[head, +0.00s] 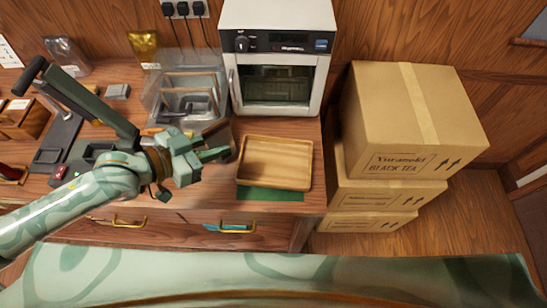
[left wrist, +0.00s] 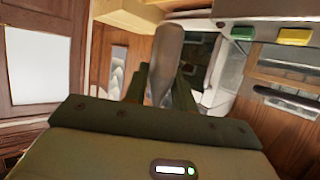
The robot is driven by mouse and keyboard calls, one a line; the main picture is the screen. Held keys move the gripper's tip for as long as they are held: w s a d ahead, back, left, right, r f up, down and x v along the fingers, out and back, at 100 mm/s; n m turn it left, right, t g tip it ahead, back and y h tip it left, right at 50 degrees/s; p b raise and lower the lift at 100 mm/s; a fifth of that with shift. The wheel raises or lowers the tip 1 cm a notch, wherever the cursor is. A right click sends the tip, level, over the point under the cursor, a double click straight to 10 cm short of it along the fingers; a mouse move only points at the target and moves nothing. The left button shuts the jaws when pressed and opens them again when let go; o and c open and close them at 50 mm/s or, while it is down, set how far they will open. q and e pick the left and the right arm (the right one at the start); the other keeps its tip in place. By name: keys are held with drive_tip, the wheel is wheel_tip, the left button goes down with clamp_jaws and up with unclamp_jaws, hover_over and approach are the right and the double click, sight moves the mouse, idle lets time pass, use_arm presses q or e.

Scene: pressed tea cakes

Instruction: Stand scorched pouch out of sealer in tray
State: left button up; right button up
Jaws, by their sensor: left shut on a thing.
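My left gripper (head: 215,153) is over the counter, just left of the wooden tray (head: 241,180). It is shut on what looks like the scorched pouch (head: 223,134), a dark piece partly hidden behind the fingers. In the left wrist view the pouch (left wrist: 166,58) is a grey-brown shape between the two fingers. The tray is empty and lies on a green mat (head: 270,194). The sealer (head: 57,138) is at the left with its long dark lever (head: 95,105) raised; my arm hides part of it. My right gripper is not in view.
A white oven (head: 276,60) stands behind the tray. A clear bin (head: 190,82) with frames inside stands behind my left gripper. Clear and gold pouches (head: 144,44) stand at the back wall. Stacked cartons (head: 415,120) rise right of the counter.

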use_arm(q)
drive_tip(key=w+d+f, duration=0.1)
drive_tip(key=d+f, duration=0.2)
drive_tip(key=w+d+f+b, duration=0.1)
drive_tip(key=w+d+f, duration=0.1)
drive_tip(key=d+f, duration=0.1)
drive_tip(key=w+d+f+b, duration=0.1)
drive_tip(key=d+f, duration=0.2)
drive_tip(key=d, duration=0.2)
drive_tip(key=shift+w+d, duration=0.2)
drive_tip(key=shift+w, duration=0.15)
drive_tip(key=f, duration=0.1)
drive_tip(key=f+b, duration=0.1)
drive_tip(key=f, duration=0.1)
drive_tip(key=shift+w+d+f+b, duration=0.15)
drive_tip(key=shift+d+f+b, duration=0.1)
drive_tip(key=shift+b, duration=0.15)
drive_tip(key=o, duration=0.9)
drive_tip(key=shift+f, duration=0.15)
drive_tip(key=shift+o, duration=0.2)
